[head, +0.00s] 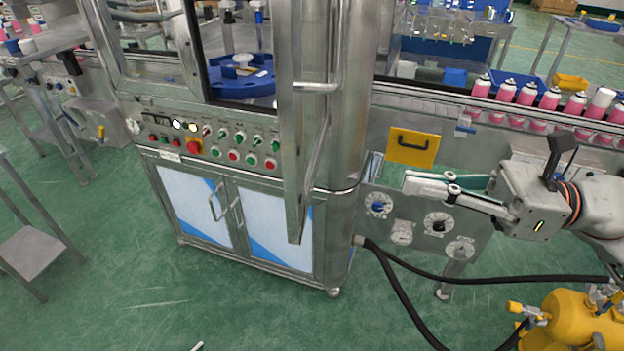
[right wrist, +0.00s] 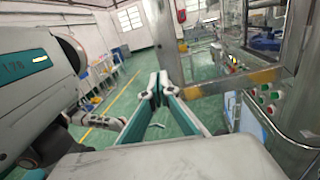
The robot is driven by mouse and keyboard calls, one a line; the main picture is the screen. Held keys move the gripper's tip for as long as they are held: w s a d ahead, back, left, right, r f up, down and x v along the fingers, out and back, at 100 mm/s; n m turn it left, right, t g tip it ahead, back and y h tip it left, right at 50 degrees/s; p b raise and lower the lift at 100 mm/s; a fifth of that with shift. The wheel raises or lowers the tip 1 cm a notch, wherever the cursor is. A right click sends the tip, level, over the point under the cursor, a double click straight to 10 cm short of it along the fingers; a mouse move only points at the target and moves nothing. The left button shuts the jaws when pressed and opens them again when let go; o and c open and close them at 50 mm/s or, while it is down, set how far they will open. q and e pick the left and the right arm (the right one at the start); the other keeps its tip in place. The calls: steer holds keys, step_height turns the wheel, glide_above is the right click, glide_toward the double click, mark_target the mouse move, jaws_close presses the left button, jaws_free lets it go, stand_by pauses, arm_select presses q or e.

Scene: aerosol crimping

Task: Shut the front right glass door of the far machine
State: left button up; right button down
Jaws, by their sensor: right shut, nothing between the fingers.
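The far machine is a steel cabinet with a button panel (head: 212,140) and a glazed upper chamber. Its front right glass door (head: 291,120) stands swung outward, seen nearly edge-on in the head view, with a bar handle (head: 316,88). The opening beside it shows a blue turntable (head: 240,76). In the right wrist view the door's steel frame (right wrist: 232,82) is at upper right, ahead and right of the fingers. My right gripper (head: 408,183) is shut and empty, right of the door and apart from it; its fingertips (right wrist: 157,88) also show in the wrist view. My left gripper is not visible.
A conveyor (head: 450,98) with pink cans (head: 527,94) runs right of the machine. Black hoses (head: 400,300) lead toward a yellow tank (head: 570,318). Green floor in front of the cabinet is clear.

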steer(key=p, duration=0.5)
glide_toward(298, 173)
steer(key=shift+n, duration=0.4)
steer(key=a, duration=0.5)
steer(key=shift+w+a+r, duration=0.4)
steer(key=shift+w+a+f, duration=0.1)
steer(key=shift+a+f, duration=0.05)
steer(key=shift+a, duration=0.35)
